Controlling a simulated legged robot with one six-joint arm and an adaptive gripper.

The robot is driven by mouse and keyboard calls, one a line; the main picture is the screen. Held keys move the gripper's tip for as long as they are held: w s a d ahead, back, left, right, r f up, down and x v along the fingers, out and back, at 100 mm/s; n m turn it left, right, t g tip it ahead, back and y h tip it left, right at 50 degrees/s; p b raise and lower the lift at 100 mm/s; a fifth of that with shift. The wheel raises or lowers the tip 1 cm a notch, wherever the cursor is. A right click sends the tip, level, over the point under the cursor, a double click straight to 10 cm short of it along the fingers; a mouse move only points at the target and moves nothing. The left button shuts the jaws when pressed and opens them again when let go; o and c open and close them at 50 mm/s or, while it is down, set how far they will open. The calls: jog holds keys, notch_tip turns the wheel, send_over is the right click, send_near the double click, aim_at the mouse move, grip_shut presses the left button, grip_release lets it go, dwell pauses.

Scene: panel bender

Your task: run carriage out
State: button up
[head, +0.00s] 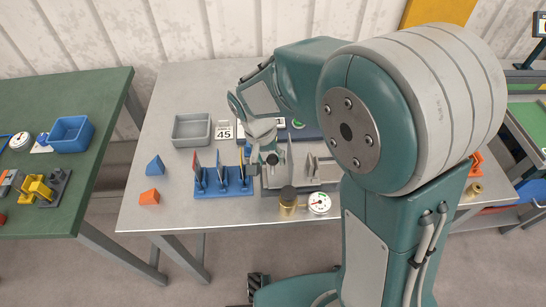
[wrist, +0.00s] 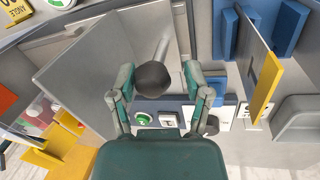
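In the wrist view a dark round knob (wrist: 152,80) on a light rod sits between the two fingers of my gripper (wrist: 158,75). The fingers are apart, with a gap on each side of the knob. In the head view my gripper (head: 267,158) is low over the bender (head: 315,168), just right of the blue rack. My arm hides much of the bender there. A grey metal plate (wrist: 85,72) stands left of the knob in the wrist view. I cannot tell which part is the carriage.
Close beside my gripper, a blue rack (head: 222,190) holds upright sheets, one yellow-edged (wrist: 266,82). A grey tray (head: 190,142) and a "45" card (head: 224,131) lie behind. A brass cylinder (head: 288,200) and dial gauge (head: 319,203) stand in front. Blue (head: 155,166) and orange (head: 149,197) blocks lie left.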

jog(key=shift+r, duration=0.15)
dwell(0.5)
notch_tip(320, 180, up, 12)
jog(key=a, duration=0.2)
jog(key=shift+w+a+f, duration=0.15)
jog(key=shift+w+f, duration=0.1)
jog(key=s+d+r+n+t+y, duration=0.1)
jog(key=s+d+r+t, duration=0.1)
jog(key=s+d, duration=0.5)
jog(key=s+d+r+n+t+y, duration=0.1)
jog(key=s+d+r+t, duration=0.1)
jog(key=s+d+t, duration=0.2)
jog(key=s+d, duration=0.3)
jog(key=s, duration=0.1)
jog(key=shift+d+r, duration=0.3)
jog(key=shift+d, duration=0.1)
jog(key=shift+w, duration=0.1)
dwell(1.0)
